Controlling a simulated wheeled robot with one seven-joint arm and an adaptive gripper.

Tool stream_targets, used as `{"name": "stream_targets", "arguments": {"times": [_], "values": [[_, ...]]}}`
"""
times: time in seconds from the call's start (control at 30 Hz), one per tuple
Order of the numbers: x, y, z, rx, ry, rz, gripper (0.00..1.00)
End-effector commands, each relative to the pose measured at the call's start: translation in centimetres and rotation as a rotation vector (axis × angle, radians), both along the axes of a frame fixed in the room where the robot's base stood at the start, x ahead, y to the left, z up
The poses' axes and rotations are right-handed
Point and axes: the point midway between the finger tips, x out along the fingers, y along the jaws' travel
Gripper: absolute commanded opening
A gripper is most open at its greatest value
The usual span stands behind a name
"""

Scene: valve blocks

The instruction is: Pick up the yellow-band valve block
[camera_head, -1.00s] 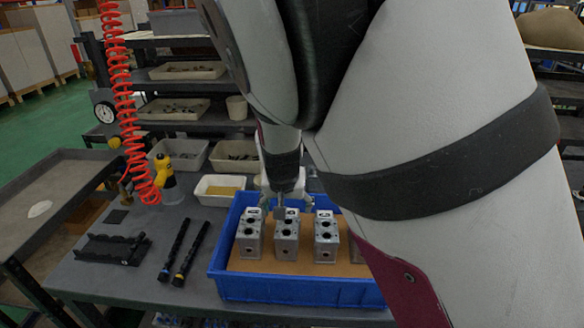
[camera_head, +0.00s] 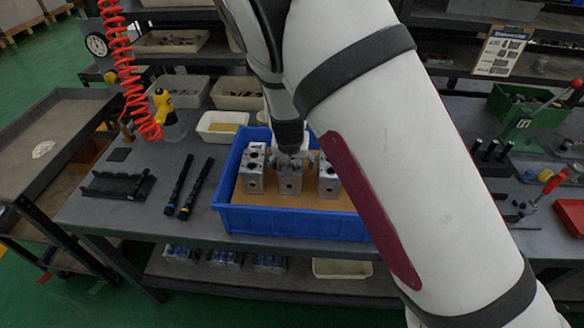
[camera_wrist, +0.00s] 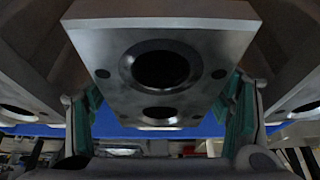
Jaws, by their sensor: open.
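Three grey valve blocks show in the blue bin: a left one (camera_head: 252,172), a middle one (camera_head: 289,182) and a right one (camera_head: 328,180). No yellow band is visible on any of them, so I cannot tell which is the yellow-band one. My gripper (camera_head: 292,158) is at the top of the middle block. In the wrist view the open fingers of my gripper (camera_wrist: 162,112) have green pads on either side of a valve block (camera_wrist: 110,68) with two dark round holes. I cannot tell whether the pads touch it. My gripper hides part of the middle block's top.
The blue bin (camera_head: 290,222) has a brown floor and raised walls. Neighbouring blocks stand close on both sides. Two black rods (camera_head: 182,185) and a black rack (camera_head: 117,187) lie left of the bin. A white tray (camera_head: 222,125) stands behind it. A red coiled hose (camera_head: 125,65) hangs at left.

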Motion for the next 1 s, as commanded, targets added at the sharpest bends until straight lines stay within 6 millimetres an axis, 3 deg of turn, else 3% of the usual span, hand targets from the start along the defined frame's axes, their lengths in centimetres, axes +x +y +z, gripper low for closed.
{"name": "stream_targets", "arguments": {"times": [0.2, 0.27, 0.53, 0.87, 1.0], "values": [[0.0, 0.0, -0.1, 0.001, 0.000, 0.000, 0.73], [0.0, 0.0, 0.0, 0.001, 0.000, 0.000, 0.62], [0.0, 0.0, -0.1, 0.001, 0.000, 0.000, 0.01], [0.2, 0.1, 0.3, 0.003, -0.005, 0.000, 0.00], [0.2, 0.2, 1.6, 0.004, -0.006, 0.002, 0.00]]}}
